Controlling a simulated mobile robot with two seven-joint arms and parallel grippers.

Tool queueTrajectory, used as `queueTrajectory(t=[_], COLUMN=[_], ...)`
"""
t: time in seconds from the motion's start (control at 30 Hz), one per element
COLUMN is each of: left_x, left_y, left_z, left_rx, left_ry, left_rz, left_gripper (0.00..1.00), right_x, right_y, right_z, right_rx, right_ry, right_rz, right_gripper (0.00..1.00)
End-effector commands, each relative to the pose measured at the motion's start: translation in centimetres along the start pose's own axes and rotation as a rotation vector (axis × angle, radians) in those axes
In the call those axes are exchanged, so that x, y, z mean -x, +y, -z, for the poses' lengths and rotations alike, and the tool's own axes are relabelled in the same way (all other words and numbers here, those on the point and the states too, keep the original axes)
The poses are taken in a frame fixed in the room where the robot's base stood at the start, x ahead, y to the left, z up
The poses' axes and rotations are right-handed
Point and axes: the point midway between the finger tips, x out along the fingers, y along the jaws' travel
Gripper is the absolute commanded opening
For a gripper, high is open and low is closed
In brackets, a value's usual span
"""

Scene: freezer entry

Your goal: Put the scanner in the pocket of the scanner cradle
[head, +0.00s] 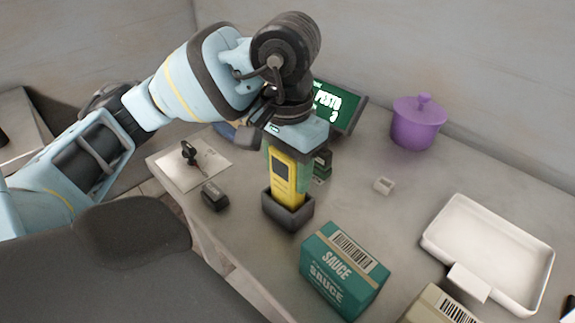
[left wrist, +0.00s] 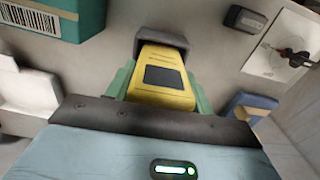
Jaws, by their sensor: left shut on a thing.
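The yellow scanner (head: 285,178) with a dark screen is upright. Its lower end is inside the rim of the dark grey scanner cradle (head: 288,215), whose front wall hides the tip. How deep it sits I cannot tell. My left gripper (head: 282,165) comes from above and is shut on the scanner's upper part. In the left wrist view the green fingers (left wrist: 161,88) flank the yellow body (left wrist: 162,92), and its far end meets the cradle (left wrist: 162,38). My right gripper is not in view.
A green sauce box (head: 343,268) stands close in front of the cradle. A small black block (head: 215,196) and a paper with keys (head: 200,168) lie to the left. A lit screen (head: 338,107) and purple pot (head: 417,124) are behind. A white tray (head: 500,240) is at right.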

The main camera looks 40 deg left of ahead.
Motion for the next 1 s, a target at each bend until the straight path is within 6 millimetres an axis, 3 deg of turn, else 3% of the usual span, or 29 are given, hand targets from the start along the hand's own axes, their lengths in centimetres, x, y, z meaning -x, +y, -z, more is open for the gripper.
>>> queueTrajectory(t=[0.07, 0.1, 0.27, 0.67, 1.0], left_x=[-0.4, -0.4, -0.3, 0.6, 7.1], left_y=[0.0, 0.0, 0.0, 0.0, 0.0], left_z=[0.0, 0.0, 0.0, 0.0, 0.0], left_rx=[0.000, 0.000, 0.000, 0.001, 0.002], left_ry=[-0.001, -0.001, -0.001, 0.003, 0.008], left_rz=[0.000, 0.000, 0.000, 0.000, 0.001], left_gripper=[0.24, 0.55, 0.74, 0.74, 0.74], right_x=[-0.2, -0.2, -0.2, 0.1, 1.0], right_y=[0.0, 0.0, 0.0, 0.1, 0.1], right_z=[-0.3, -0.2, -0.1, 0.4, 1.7], right_rx=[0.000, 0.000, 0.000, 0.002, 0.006], right_ry=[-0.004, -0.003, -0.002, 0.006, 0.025], right_rz=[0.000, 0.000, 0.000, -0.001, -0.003], right_gripper=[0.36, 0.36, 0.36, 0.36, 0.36])
